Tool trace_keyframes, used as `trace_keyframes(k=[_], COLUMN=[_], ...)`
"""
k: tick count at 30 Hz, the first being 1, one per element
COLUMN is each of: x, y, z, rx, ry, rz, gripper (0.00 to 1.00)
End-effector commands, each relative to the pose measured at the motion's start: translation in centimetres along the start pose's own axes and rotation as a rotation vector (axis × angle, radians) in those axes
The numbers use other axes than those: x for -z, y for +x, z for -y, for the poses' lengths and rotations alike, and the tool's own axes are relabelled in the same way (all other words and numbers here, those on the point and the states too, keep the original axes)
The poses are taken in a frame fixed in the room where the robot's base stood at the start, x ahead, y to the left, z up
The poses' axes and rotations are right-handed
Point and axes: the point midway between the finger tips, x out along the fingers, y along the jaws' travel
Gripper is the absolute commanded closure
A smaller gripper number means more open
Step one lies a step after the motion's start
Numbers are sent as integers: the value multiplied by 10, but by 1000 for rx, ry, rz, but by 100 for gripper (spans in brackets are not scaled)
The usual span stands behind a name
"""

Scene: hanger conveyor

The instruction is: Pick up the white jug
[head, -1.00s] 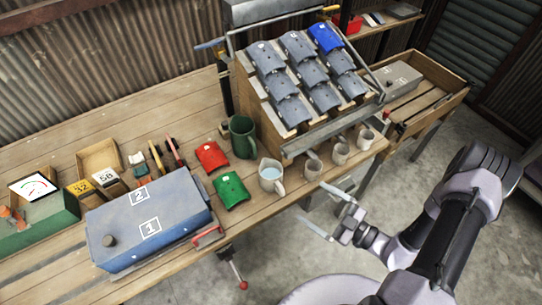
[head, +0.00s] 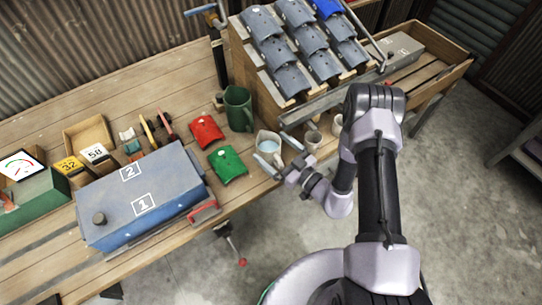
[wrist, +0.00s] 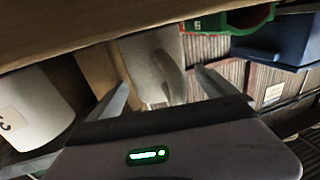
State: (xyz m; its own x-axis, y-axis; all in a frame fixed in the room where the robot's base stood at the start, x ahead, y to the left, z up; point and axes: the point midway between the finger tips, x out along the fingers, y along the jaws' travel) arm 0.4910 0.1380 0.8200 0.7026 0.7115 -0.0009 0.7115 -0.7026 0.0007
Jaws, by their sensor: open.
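The white jug (head: 267,144) stands upright near the front edge of the wooden workbench (head: 140,92), with pale bluish contents showing at its top. My gripper (head: 269,147) is open and empty, its two fingers pointing at the jug from the front edge side. In the wrist view the jug (wrist: 153,62) lies ahead between the open fingers, its handle facing me. The fingertips (wrist: 163,82) show on either side of it. I cannot tell whether they touch it.
A green mug (head: 238,108) stands behind the jug, with red (head: 206,131) and green (head: 228,164) covers to its left. A small cup (head: 313,138) stands close on the right; its labelled side may be the pale cup (wrist: 30,105) in the wrist view. A sloped rack (head: 250,75) rises behind.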

Motion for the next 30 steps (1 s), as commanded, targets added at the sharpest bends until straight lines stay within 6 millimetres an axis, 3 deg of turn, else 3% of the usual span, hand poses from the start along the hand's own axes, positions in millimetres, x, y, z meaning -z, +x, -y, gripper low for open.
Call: trace_keyframes(k=[6,7,20,26,30], x=[1,1,1,2,19], y=[2,2,2,1,-5], z=[0,0,0,0,1], rx=[-1,-1,-1,0,3], ry=[1,1,0,0,0], rz=[0,0,0,0,0], gripper=[4,8,93,94,94])
